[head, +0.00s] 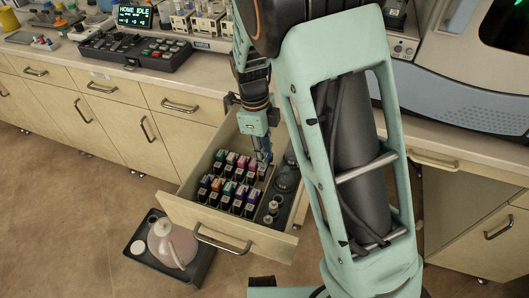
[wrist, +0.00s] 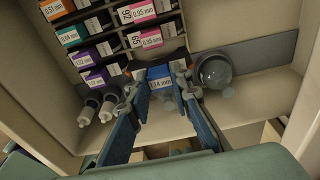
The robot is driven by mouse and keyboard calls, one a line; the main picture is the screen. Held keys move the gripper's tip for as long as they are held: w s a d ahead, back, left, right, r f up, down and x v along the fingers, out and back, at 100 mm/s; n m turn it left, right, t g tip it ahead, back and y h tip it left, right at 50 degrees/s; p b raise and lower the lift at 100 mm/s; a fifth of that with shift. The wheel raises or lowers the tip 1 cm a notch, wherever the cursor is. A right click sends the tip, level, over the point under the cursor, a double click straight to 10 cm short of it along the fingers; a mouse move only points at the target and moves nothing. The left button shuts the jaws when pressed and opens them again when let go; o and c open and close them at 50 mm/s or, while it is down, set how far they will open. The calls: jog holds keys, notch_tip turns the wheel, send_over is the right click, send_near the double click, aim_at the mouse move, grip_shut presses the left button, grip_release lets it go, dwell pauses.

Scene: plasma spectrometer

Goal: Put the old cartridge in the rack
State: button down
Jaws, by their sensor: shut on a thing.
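My gripper (head: 262,158) reaches down into the open drawer (head: 186,212) at its back right. In the wrist view my gripper (wrist: 160,84) is shut on a cartridge with a blue label (wrist: 160,82) reading about 0.14 mm. The rack (wrist: 173,24) is a dark holder with rows of cartridges under orange, teal, purple and pink labels. The held cartridge is close to the rack's edge, beside the pink-labelled cartridge (wrist: 146,39). I cannot tell whether it touches the rack or its floor. In the head view the held cartridge is mostly hidden by my fingers.
Small white-tipped bottles (wrist: 106,108) and a clear round vessel (wrist: 215,72) stand in the drawer beside the rack. A dark tray with a pinkish jug (head: 172,243) is on the floor. A control panel (head: 135,48) sits on the bench.

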jog(key=shift+f, duration=0.5)
jog(key=shift+f+b, duration=1.15)
jog(key=shift+f, duration=0.7)
jog(key=c, duration=1.7)
grip_release()
jog(key=shift+o, duration=0.2)
jog(key=shift+r, duration=0.1)
notch_tip(320, 180, up, 12)
jog(key=a, duration=0.1)
jog(key=shift+w+a, duration=0.15)
jog(key=shift+w, duration=0.1)
